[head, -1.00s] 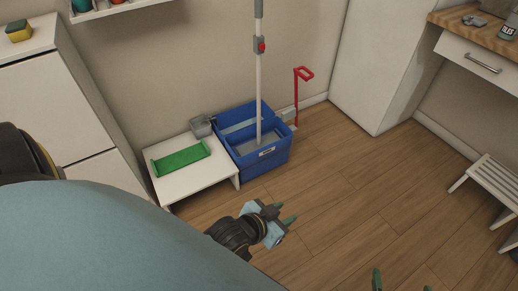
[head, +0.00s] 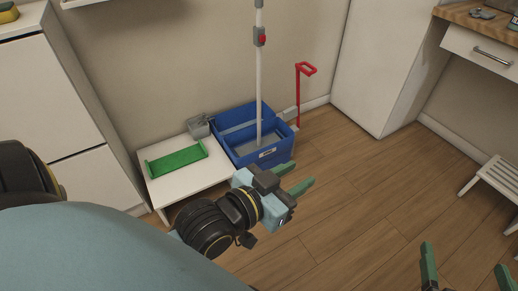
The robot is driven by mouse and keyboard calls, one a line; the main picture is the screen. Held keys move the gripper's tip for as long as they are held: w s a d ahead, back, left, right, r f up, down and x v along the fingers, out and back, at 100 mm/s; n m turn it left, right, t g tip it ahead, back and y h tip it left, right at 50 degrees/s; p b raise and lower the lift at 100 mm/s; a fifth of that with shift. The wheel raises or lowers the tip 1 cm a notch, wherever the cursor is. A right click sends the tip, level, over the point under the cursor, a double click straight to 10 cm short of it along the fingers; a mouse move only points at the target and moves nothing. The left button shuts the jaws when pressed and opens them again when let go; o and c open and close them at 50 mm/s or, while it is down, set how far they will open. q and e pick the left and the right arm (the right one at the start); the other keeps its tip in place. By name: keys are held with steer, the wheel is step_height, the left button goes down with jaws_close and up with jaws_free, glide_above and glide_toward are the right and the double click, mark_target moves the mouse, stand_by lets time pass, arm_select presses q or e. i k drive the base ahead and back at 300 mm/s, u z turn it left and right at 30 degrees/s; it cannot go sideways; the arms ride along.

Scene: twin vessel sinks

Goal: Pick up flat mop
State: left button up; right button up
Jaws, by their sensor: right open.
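The flat mop's white pole (head: 259,95) stands upright, with a grey and red clamp high on it. Its lower end meets a grey flat part (head: 262,150) inside the blue bucket (head: 277,158). My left gripper (head: 296,178) is in front of the bucket, nearer to me, and apart from the pole. Its green fingers look spread with nothing between them. My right gripper (head: 466,272) is open and empty at the bottom right, over the floor and far from the mop.
A low white table (head: 200,178) with a green tray-like piece (head: 176,158) stands left of the bucket. A red-handled tool (head: 298,95) leans by the wall to its right. A slatted white stool (head: 496,178) is at the far right. The wooden floor (head: 365,190) between is clear.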

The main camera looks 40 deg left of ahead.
mark_target(258, 30)
steer(key=z, duration=0.35)
steer(key=i, duration=1.3)
steer(key=u, duration=0.9)
steer(key=i, duration=0.6)
steer(key=u, duration=0.6)
